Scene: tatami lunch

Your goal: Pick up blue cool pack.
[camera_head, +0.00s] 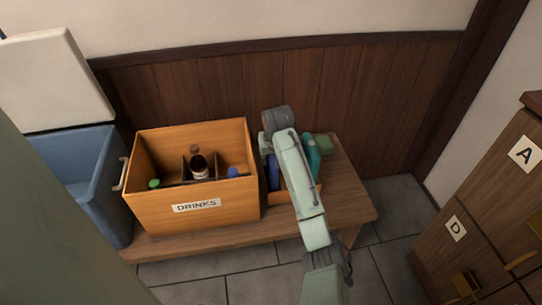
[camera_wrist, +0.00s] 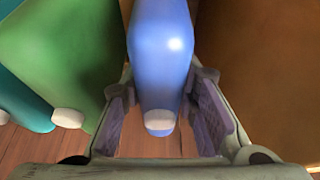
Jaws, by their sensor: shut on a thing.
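The blue cool pack (camera_wrist: 160,50) stands between the two fingers of my gripper (camera_wrist: 166,88) in the wrist view, its pale cap pointing toward the camera. My gripper is shut on it. In the head view a blue strip of it (camera_head: 273,172) shows beside my arm, at a small wooden box (camera_head: 281,198) on the bench. My arm hides the gripper there. I cannot tell whether the pack is clear of the box. A green pack (camera_wrist: 62,55) with a white cap stands just left of the blue one in the wrist view, with a teal pack (camera_wrist: 22,100) farther left.
A wooden DRINKS crate (camera_head: 235,199) with bottles stands left of the small box on the bench (camera_head: 345,190). A blue cooler (camera_head: 85,170) with a raised white lid is at the far left. Wooden cabinets (camera_head: 490,190) stand at right. The bench's right end is bare.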

